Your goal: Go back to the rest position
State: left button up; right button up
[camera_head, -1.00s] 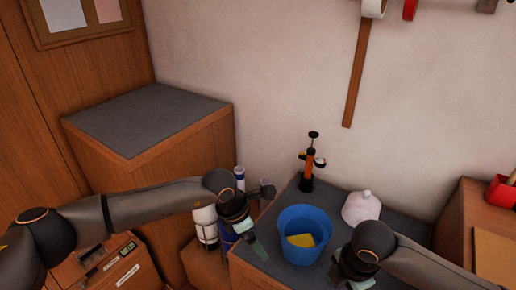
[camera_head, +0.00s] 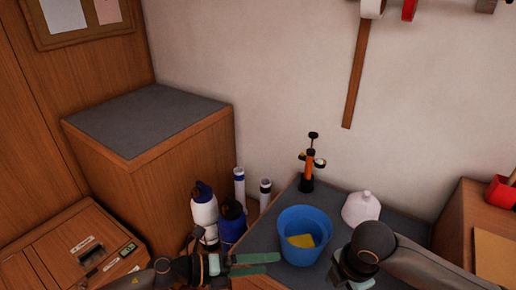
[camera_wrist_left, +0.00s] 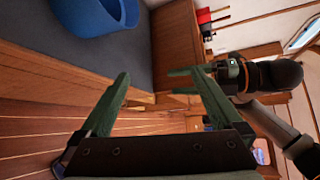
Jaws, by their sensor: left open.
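My left gripper (camera_head: 277,263) is low in the head view, in front of the blue bucket (camera_head: 321,236). Its green fingers are apart with nothing between them, which also shows in the left wrist view (camera_wrist_left: 160,76). My right gripper (camera_head: 345,272) is at the lower right, beside the bucket, partly hidden by its own wrist. In the left wrist view its two green fingers (camera_wrist_left: 184,82) are apart and empty. The bucket holds a yellow item (camera_head: 301,241) and stands on the grey-topped counter (camera_head: 262,225).
White (camera_head: 203,213) and blue (camera_head: 232,224) bottles and two tubes stand left of the counter. A tall grey-topped cabinet (camera_head: 150,120) rises at the left.

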pick_arm(q)
jog(key=s+a+f+n+t+y, duration=0.1)
jog(key=a+f+n+t+y, duration=0.45)
jog(key=a+n+t, duration=0.9)
jog(key=s+a+f+n+g+y, duration=0.7)
jog(key=s+a+f+n+g, duration=0.3)
jog(key=s+a+f+n, duration=0.3)
jog(key=d+r+n, duration=0.2)
jog(key=d+n, duration=0.5)
jog(key=d, duration=0.5)
pick_arm(e)
jog(key=s+a+f+m+t+y, duration=0.1)
jog(key=a+f+m+t+y, duration=0.35)
jog(key=a+f+m, duration=0.45)
jog(key=s+d+f+m+t+h, duration=0.3)
jog(key=s+d+f+m, duration=0.3)
jog(key=s+d+m, duration=0.35)
pick_arm(q)
notch_tip(320, 180, up, 7)
jog(key=s+a+t+p, duration=0.1)
jog(key=p, duration=0.7)
jog(key=shift+s+a+f, duration=0.2)
jog(key=shift+s+a, duration=0.2)
pick_arm(e)
notch_tip(320, 180, up, 7)
jog(key=m, duration=0.1)
jog(key=shift+a, duration=0.45)
